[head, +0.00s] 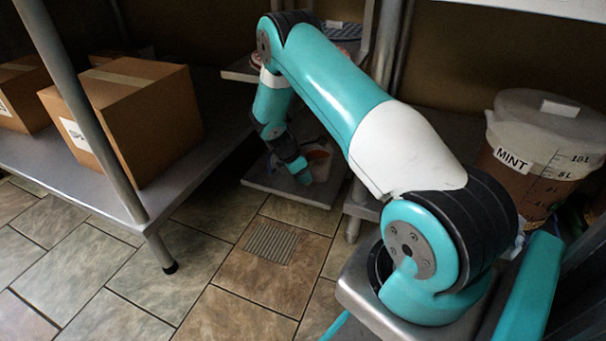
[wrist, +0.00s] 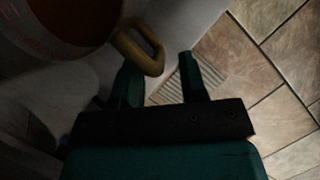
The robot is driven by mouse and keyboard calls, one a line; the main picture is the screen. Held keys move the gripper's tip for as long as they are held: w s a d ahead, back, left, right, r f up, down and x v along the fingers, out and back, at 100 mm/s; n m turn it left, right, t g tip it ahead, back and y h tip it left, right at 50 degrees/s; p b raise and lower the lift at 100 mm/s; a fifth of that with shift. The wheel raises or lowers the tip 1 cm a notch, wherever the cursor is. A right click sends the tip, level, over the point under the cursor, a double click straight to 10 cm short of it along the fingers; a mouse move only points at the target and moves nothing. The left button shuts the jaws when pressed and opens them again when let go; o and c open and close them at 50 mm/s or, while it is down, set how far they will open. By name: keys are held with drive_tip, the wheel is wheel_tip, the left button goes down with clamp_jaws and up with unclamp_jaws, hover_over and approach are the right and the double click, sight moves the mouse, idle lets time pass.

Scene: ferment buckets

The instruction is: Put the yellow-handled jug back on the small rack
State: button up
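The jug (wrist: 62,22) is at the top left of the wrist view, cut off by the frame edge, with brownish contents. Its yellow handle (wrist: 143,45) points toward my gripper (wrist: 160,74). The two fingers are apart, and the handle's near end lies at the gap between their tips. I cannot tell whether either finger touches it. In the head view the jug (head: 318,158) stands low on the bottom shelf of the small rack (head: 290,190), partly hidden behind my gripper (head: 298,172). The rack's upper shelf (head: 238,72) is mostly hidden by my arm.
Cardboard boxes (head: 135,115) sit on a metal shelf (head: 95,185) at the left. A bucket labelled MINT (head: 525,165) stands at the right. A floor drain grate (head: 271,244) lies in the open tiled floor before the rack. A metal post stands just right of the jug.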

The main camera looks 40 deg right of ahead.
drive_tip(key=w+a+r+m+t+y+p, duration=0.1)
drive_tip(key=a+r+p, duration=0.2)
drive_tip(key=a+r, duration=0.55)
drive_tip(key=w+a+r+m+t+y+p, duration=0.1)
drive_tip(key=a+r+p, duration=0.3)
drive_tip(key=r, duration=0.8)
drive_tip(key=s+a+r+m+y+b, duration=0.15)
drive_tip(key=s+a+r, duration=0.35)
drive_tip(key=a+r, duration=0.5)
drive_tip(key=s+a+r+m+y, duration=0.1)
drive_tip(key=s+a+r, duration=0.2)
drive_tip(key=s, duration=0.4)
drive_tip(key=s+a+r+m+y, duration=0.1)
drive_tip(key=s+a+r+y, duration=0.1)
drive_tip(key=s+a+r, duration=0.2)
drive_tip(key=s+a+r+m+y, duration=0.1)
drive_tip(key=s+a+r+y, duration=0.1)
drive_tip(key=s+a, duration=0.5)
drive_tip(key=s+r, duration=0.1)
drive_tip(key=s, duration=0.4)
drive_tip(key=shift+s+r, duration=0.25)
drive_tip(key=shift+r, duration=0.05)
drive_tip(key=shift+r+m+p, duration=0.1)
drive_tip(key=shift+m+p, duration=0.15)
drive_tip(key=shift+p, duration=0.15)
wheel_tip(320, 180, up, 46)
drive_tip(key=p, duration=4.6)
drive_tip(key=shift+r, duration=0.15)
